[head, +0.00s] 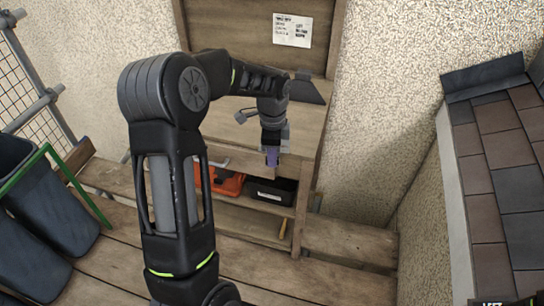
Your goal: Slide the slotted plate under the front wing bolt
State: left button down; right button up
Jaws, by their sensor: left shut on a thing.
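My left gripper (272,148) points down at the front edge of the wooden workbench (228,155). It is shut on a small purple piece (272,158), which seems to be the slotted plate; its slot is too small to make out. A small grey fitting (244,116) shows on the bench top, left of the gripper. I cannot make out the front wing bolt; my left arm and gripper cover part of the bench.
Under the bench top, a shelf holds an orange case (222,181) and a black bin (272,191). A dark flat piece (307,90) shows behind the wrist. A tiled roof (500,170) stands at right, dark bins (45,215) at left. Planks (345,240) at lower right look clear.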

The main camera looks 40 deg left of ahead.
pick_arm(q)
jog(key=shift+w+a+f+n, duration=0.15)
jog(key=shift+w+f+n, duration=0.1)
jog(key=shift+w+n, duration=0.3)
jog(key=shift+n, duration=0.25)
jog(key=shift+f+n, duration=0.15)
jog(key=shift+n, duration=1.05)
jog(key=shift+f+n, duration=0.3)
jog(key=shift+n, duration=0.3)
jog(key=d+f+n, duration=0.3)
jog(key=d+f, duration=0.1)
jog(key=d, duration=0.5)
jog(key=s+d+f+n, duration=0.1)
jog(key=d+f+n, duration=0.2)
jog(key=d+f, duration=0.2)
jog(key=d, duration=0.3)
jog(key=shift+s+d+f+n, duration=0.2)
jog(key=shift+s+d+n, duration=0.05)
jog(key=shift+d+n, duration=0.1)
